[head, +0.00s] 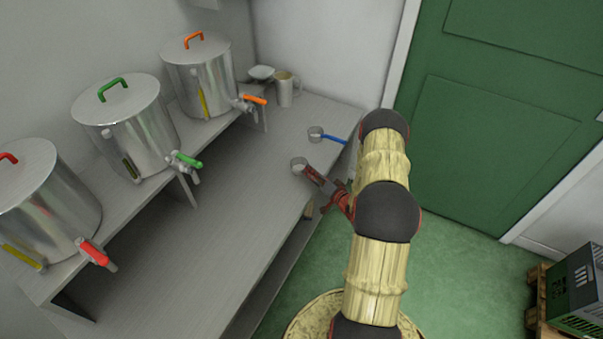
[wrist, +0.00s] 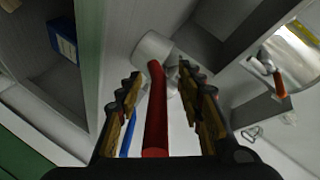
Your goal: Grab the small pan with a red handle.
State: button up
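The small pan with a red handle (head: 298,164) sits near the front edge of the grey counter, its handle pointing toward my gripper (head: 320,183). In the wrist view its metal cup (wrist: 152,47) is just beyond the fingertips. The red handle (wrist: 156,115) runs between the two fingers (wrist: 160,76), with gaps on both sides. My gripper is open around the handle, and nothing is clamped. In the head view my gripper partly hides the handle.
A similar pan with a blue handle (head: 316,133) lies close by, farther back. Three steel drums with red, green (head: 125,120) and orange taps stand on a raised shelf at left. A mug (head: 285,90) stands in the back corner. The counter (head: 235,225) is clear at the front.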

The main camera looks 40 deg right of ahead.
jog(key=c, duration=0.3)
grip_shut()
dwell(0.5)
